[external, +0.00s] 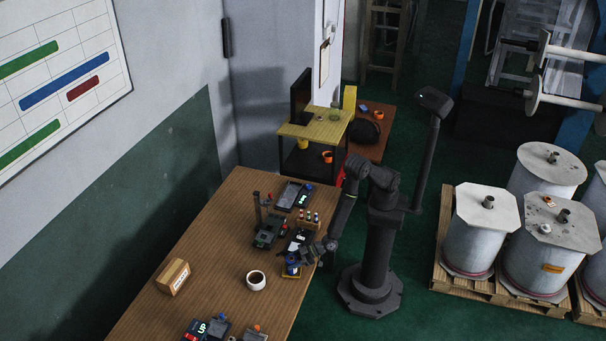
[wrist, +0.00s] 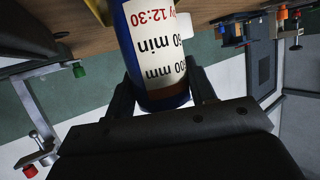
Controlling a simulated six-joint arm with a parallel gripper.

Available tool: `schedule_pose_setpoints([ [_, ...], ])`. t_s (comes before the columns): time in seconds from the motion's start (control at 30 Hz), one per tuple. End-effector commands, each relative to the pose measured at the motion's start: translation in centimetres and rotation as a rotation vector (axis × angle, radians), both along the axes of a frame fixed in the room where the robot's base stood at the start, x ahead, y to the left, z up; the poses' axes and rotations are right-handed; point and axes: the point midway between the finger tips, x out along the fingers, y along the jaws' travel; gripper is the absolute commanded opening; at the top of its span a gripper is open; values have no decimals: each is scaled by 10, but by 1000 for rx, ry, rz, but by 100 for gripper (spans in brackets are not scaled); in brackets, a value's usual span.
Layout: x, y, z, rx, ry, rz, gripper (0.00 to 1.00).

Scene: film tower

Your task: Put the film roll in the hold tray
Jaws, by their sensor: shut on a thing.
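In the external view my gripper (external: 308,255) is low over the right edge of the wooden table, beside a small blue and yellow patch (external: 291,265). Dark trays lie at the table's back (external: 289,194) and front (external: 214,327). I cannot tell which is the hold tray.
The table is clear between the box and the green device.

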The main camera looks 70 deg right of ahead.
Motion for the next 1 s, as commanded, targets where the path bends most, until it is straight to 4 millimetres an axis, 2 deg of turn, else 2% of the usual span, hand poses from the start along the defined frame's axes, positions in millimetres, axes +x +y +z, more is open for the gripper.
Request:
schedule_pose_setpoints([
  [0.23,0,0,-2,1,-1,0,23],
  [0.27,0,0,-3,0,0,0,52],
  [0.37,0,0,-2,1,-1,0,72],
  [0.73,0,0,2,1,0,0,72],
  [0.87,-15,-9,9,0,-1,2,72],
  [1.0,-39,-25,21,2,0,3,72],
])
